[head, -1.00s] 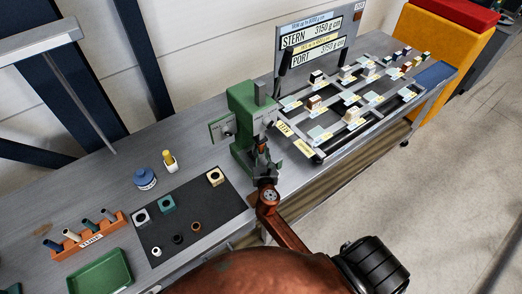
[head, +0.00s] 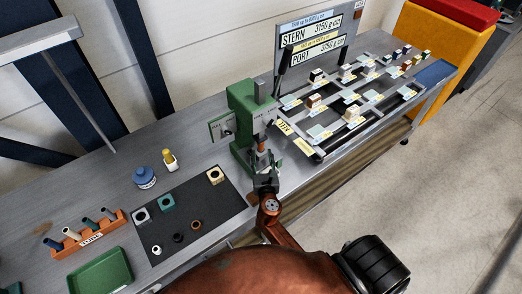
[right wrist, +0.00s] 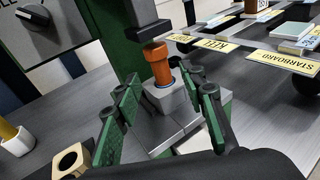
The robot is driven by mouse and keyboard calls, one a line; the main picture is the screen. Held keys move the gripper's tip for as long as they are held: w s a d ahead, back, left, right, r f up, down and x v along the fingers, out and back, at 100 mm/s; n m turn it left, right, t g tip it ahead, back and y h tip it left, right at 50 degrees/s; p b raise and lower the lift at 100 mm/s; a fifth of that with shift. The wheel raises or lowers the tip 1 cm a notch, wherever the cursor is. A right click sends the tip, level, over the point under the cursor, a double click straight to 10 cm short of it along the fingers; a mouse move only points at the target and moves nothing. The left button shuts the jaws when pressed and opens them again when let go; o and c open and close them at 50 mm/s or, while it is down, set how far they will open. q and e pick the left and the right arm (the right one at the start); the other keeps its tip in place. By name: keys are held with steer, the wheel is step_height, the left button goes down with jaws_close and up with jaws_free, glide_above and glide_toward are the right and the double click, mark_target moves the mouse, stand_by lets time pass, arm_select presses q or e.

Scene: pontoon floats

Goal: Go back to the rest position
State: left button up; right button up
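My right gripper (head: 264,163) is in front of the green press (head: 241,125) at the bench's front edge. In the right wrist view its two green-padded fingers (right wrist: 160,82) are spread apart. An orange-brown tube (right wrist: 162,64) stands upright in a pale block (right wrist: 171,97) on the press's grey base, beneath the dark ram. The tube appears between the fingers in that view, with space on both sides. The tube also shows in the head view (head: 261,145) just beyond the gripper. My left gripper is not in view.
A dark mat (head: 213,206) with several small rings and blocks lies left of my right gripper. A weighing frame (head: 353,103) with small blocks fills the right side.

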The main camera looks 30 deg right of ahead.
steer(key=v, duration=0.7)
steer(key=shift+s, duration=0.2)
steer(key=shift+r, duration=0.1)
